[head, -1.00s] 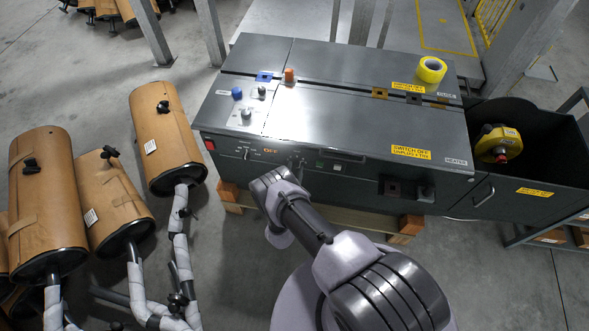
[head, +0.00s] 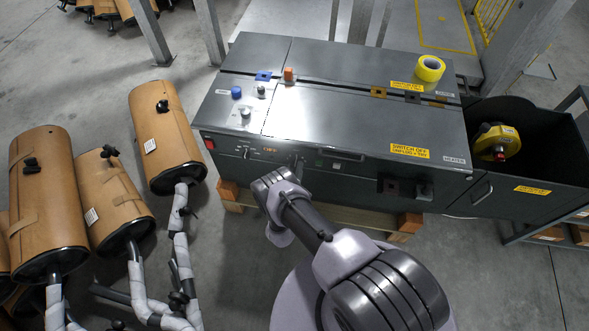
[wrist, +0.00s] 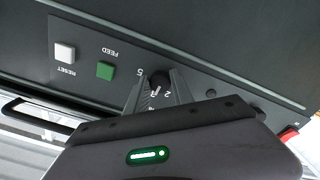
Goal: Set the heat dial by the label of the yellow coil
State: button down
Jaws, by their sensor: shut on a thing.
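The heat dial (wrist: 158,80) is a small dark knob on the machine's front panel, with printed numbers around it, upside down in the wrist view. My gripper (wrist: 160,88) is shut on it, one finger on each side. The fingers hide part of the scale, and the pointer's exact setting cannot be read. In the head view my arm hides most of the dial. A yellow coil (head: 430,68) lies on the machine's lid at the back right. A yellow reel with a red part (head: 496,142) sits in the black bin. No readable label shows on either.
Beside the dial are a green FEED button (wrist: 105,70) and a white RESET button (wrist: 65,52). Wrapped mufflers (head: 165,135) stand left of the machine.

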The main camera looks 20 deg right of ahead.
jog(key=n+b, duration=0.1)
jog(key=n, duration=0.7)
jog(key=shift+s+n, duration=0.1)
jog(key=shift+n, duration=0.6)
jog(key=c, duration=1.1)
grip_release()
jog(key=shift+r, duration=0.1)
